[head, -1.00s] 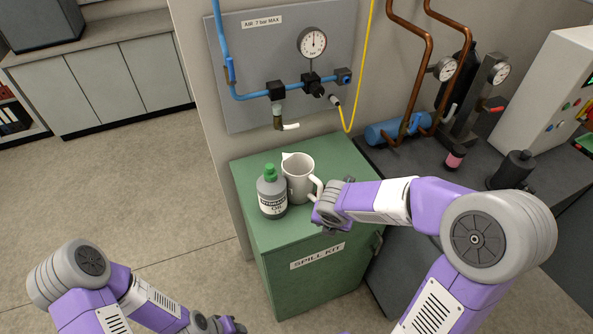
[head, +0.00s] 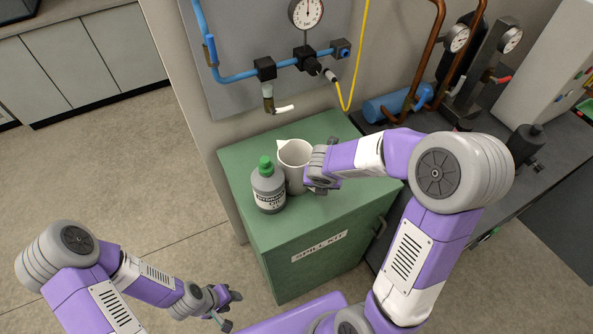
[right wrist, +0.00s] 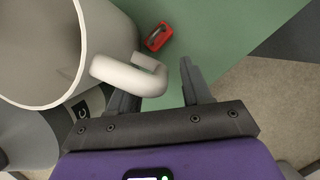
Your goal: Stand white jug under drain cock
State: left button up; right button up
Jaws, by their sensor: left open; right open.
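The white jug (head: 292,162) stands upright on the green cabinet, its handle toward my right gripper (head: 308,180). In the right wrist view the jug (right wrist: 45,80) fills the upper left. Its handle (right wrist: 125,74) reaches to between the fingers of my open right gripper (right wrist: 158,95), which is not closed on it. The drain cock (head: 267,102), with a white lever, hangs from the blue pipe on the wall panel, above and behind the jug. My left gripper (head: 224,308) is open and empty, low over the floor.
A grey bottle with a green cap (head: 268,190) stands close to the jug's left on the spill kit cabinet (head: 310,235). A small red object (right wrist: 158,36) lies on the cabinet top by the jug. The cabinet top behind the jug, below the cock, looks clear.

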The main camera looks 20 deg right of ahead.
jog(key=shift+w+d+f, duration=0.1)
jog(key=shift+w+f, duration=0.1)
jog(key=shift+f, duration=0.25)
jog(key=shift+r, duration=0.1)
grip_shut()
